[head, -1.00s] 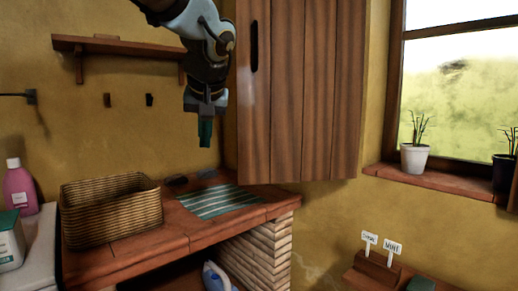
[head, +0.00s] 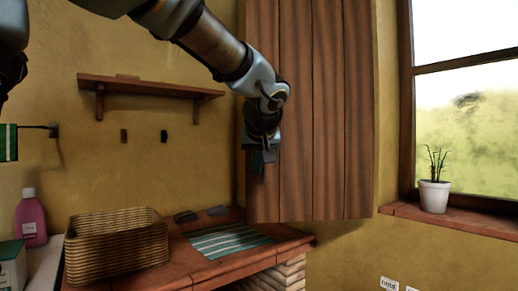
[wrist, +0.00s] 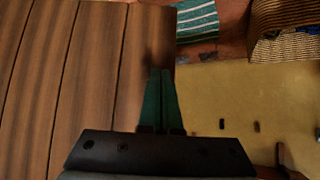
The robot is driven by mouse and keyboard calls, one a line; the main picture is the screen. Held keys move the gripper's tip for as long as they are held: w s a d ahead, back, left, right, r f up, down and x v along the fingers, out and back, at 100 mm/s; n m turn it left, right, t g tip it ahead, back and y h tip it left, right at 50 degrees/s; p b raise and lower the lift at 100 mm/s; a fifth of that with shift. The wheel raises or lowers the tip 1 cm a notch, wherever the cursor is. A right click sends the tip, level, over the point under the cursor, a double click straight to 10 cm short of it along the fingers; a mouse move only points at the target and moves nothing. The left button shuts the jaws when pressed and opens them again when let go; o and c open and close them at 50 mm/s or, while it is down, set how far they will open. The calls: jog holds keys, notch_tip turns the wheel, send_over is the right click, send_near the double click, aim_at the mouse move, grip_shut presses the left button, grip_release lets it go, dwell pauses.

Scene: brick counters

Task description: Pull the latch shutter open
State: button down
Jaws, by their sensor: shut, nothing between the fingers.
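The brown wooden plank shutter (head: 325,110) hangs by the window wall; in the wrist view its planks (wrist: 85,75) fill the left side. My gripper (head: 263,168) overlaps the shutter's left edge in the head view, pointing down. In the wrist view its green fingers (wrist: 159,75) are together with nothing between them, near the shutter's edge. I cannot tell whether they touch the wood. The shutter's dark slot handle does not show in the head view, where my arm crosses that part. A dark patch beyond the fingertips in the wrist view is too blurred to identify.
A brick counter (head: 165,275) below holds a wicker basket (head: 117,250) and a striped cloth (head: 228,241). A wall shelf (head: 150,87) is left of the shutter. A potted plant (head: 433,195) stands on the right windowsill (head: 480,225).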

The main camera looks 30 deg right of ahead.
jog(key=shift+w+d+r+p, duration=0.1)
jog(key=shift+w+d+p, duration=0.25)
jog(key=shift+w, duration=0.55)
jog(key=shift+w+d+p, duration=0.3)
jog(key=shift+w, duration=0.6)
